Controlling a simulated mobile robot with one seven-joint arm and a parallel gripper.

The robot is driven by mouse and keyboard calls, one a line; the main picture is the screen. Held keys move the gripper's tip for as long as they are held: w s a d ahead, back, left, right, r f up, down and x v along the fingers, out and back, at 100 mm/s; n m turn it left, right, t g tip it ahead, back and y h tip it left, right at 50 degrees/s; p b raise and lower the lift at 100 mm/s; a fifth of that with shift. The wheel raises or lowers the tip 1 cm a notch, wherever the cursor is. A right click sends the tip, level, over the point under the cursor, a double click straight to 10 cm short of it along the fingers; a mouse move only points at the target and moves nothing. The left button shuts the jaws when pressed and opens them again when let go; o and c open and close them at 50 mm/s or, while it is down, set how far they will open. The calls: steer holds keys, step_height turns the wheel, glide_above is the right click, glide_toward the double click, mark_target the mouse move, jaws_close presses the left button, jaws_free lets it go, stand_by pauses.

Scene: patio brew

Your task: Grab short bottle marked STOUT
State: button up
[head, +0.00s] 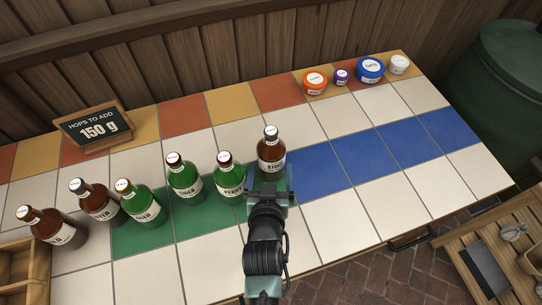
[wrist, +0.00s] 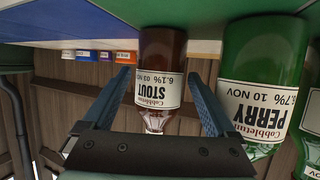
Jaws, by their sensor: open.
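The brown STOUT bottle (head: 271,150) stands upright on the tiled counter, at the right end of the bottle group in the head view. In the wrist view, which is upside down, the STOUT bottle (wrist: 159,85) shows its label, reading 6.1% and 03 NOV. My gripper (wrist: 165,95) is open, with one finger on each side of the bottle. I cannot tell whether either finger touches the glass. In the head view my gripper (head: 268,188) is at the near side of the bottle and hides its lower part.
A green PERRY bottle (wrist: 262,85) stands close beside the fingers. Other green bottles (head: 185,180) and brown bottles (head: 50,227) stand to the left. A sign (head: 92,129) reads 150 g. Small tubs (head: 370,70) sit at the back right. Blue tiles (head: 380,155) to the right are clear.

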mark_target(271, 160)
steer(key=x, duration=0.5)
steer(key=shift+s+a+f, duration=0.1)
steer(key=shift+s+f, duration=0.05)
steer(key=shift+f, duration=0.1)
jaws_close()
steer(key=shift+r, duration=0.2)
